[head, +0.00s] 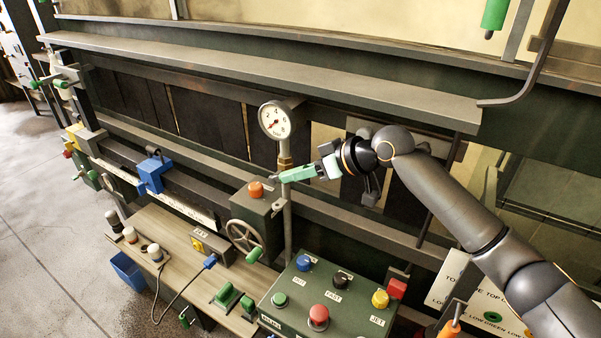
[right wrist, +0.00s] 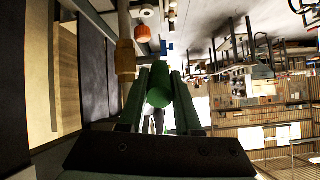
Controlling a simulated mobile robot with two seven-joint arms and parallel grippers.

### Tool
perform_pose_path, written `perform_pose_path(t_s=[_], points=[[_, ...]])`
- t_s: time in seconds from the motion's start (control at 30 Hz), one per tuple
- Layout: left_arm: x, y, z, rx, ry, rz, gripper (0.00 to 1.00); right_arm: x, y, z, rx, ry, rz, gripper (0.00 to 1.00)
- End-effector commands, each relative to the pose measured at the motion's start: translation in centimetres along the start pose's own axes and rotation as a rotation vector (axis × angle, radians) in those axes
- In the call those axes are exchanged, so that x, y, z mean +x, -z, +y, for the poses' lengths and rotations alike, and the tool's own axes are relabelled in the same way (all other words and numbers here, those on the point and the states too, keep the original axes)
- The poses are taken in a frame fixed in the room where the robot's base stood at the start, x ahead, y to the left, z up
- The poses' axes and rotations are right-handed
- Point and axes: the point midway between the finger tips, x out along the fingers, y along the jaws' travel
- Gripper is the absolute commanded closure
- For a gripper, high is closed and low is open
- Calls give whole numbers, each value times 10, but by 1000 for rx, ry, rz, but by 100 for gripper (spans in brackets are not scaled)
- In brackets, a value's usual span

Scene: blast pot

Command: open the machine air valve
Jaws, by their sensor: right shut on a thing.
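The air valve's green lever handle (head: 298,174) sticks out to the right from the upright pipe (head: 288,215), just below the brass fitting (head: 285,161) and the round white gauge (head: 275,121). My right gripper (head: 322,169) reaches in from the right and is shut on this handle. In the right wrist view the green handle (right wrist: 160,86) lies between the two fingers of my right gripper (right wrist: 162,98), and the brass fitting (right wrist: 125,60) stands just left of them. My left gripper is in neither view.
An orange knob (head: 255,189) tops a dark box with a handwheel (head: 246,237) left of the pipe. A green control panel (head: 330,300) with coloured buttons stands below. A long grey rail (head: 250,75) runs above my right arm.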

Motion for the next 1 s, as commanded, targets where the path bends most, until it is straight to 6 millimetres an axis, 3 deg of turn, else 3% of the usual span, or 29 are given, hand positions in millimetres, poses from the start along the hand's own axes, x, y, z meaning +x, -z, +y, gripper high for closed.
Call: perform_pose_path(t_s=[0.47,0.5,0.73,1.0], points=[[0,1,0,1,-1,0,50,0,2,0,-1,-3,-13,100],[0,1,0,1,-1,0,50,0,2,0,-1,-3,-13,64],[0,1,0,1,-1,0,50,0,2,0,-1,-3,-13,38],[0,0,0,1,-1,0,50,-1,1,0,-1,-3,-13,38]])
